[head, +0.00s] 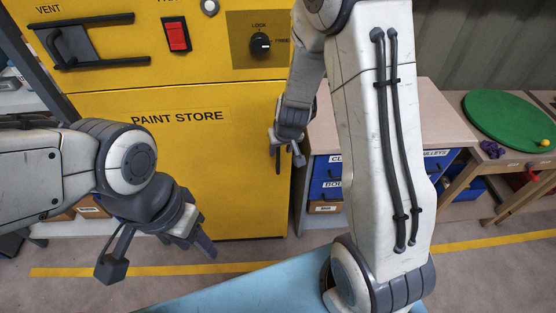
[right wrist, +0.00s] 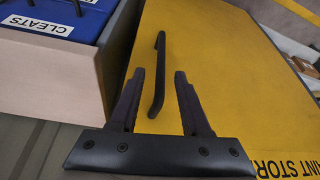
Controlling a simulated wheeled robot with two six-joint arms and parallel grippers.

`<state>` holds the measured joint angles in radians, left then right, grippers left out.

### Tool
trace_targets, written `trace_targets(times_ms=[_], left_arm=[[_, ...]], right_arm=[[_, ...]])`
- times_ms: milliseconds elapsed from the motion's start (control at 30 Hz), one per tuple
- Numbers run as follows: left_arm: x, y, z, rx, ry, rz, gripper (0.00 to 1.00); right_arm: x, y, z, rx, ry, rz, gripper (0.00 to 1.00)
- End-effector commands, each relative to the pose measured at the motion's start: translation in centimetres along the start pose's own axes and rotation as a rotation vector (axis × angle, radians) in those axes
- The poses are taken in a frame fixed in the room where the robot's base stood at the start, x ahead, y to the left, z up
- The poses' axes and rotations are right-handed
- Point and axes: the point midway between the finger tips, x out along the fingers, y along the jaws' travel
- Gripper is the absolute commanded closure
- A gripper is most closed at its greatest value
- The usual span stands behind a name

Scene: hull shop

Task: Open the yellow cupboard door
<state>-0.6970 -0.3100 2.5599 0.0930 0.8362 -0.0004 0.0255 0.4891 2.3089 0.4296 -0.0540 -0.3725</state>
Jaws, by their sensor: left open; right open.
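The yellow cupboard door (head: 190,190), marked PAINT STORE, looks shut in the head view. Its black bar handle (head: 278,158) is near the door's right edge, partly hidden by my right gripper. My right gripper (head: 287,150) is open in front of the handle. In the right wrist view the handle (right wrist: 158,75) shows between the two open fingers (right wrist: 159,75), with the yellow door (right wrist: 230,80) behind. I see no finger touching it; how deep it lies between them I cannot tell. My left gripper (head: 196,240) is open and empty, low in front of the door.
Above the door are a VENT lever (head: 85,45), a red switch (head: 177,35) and a lock knob (head: 260,43). A bench with blue drawers (head: 328,170) stands close on the right. Further right is a table with a green disc (head: 508,118).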

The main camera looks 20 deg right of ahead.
Motion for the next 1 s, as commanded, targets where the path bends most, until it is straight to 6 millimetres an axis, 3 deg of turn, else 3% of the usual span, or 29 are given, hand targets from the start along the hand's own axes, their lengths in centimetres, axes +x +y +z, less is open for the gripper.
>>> trace_targets(times_ms=[33, 300, 767, 800, 900, 1000], left_arm=[[1.5, -0.1, 0.1, 0.000, 0.000, 0.000, 0.50], [3.9, -0.3, 0.2, 0.000, 0.000, 0.000, 0.50], [4.3, -0.3, 0.2, 0.000, 0.000, 0.000, 0.50], [4.3, -0.3, 0.2, 0.000, 0.000, 0.000, 0.50], [4.3, -0.3, 0.2, 0.000, 0.000, 0.000, 0.50], [4.3, -0.3, 0.2, 0.000, 0.000, 0.000, 0.50]], right_arm=[[1.8, -0.1, 0.3, -0.001, -0.001, 0.000, 0.53], [5.9, -0.1, 0.2, -0.003, -0.001, -0.002, 0.53], [6.9, -0.1, 0.0, -0.002, 0.000, -0.002, 0.53], [6.9, -0.1, 0.0, -0.002, -0.001, -0.002, 0.68], [6.9, -0.1, 0.0, -0.002, -0.001, -0.002, 1.00], [6.9, -0.1, 0.0, -0.002, -0.001, -0.002, 1.00]])
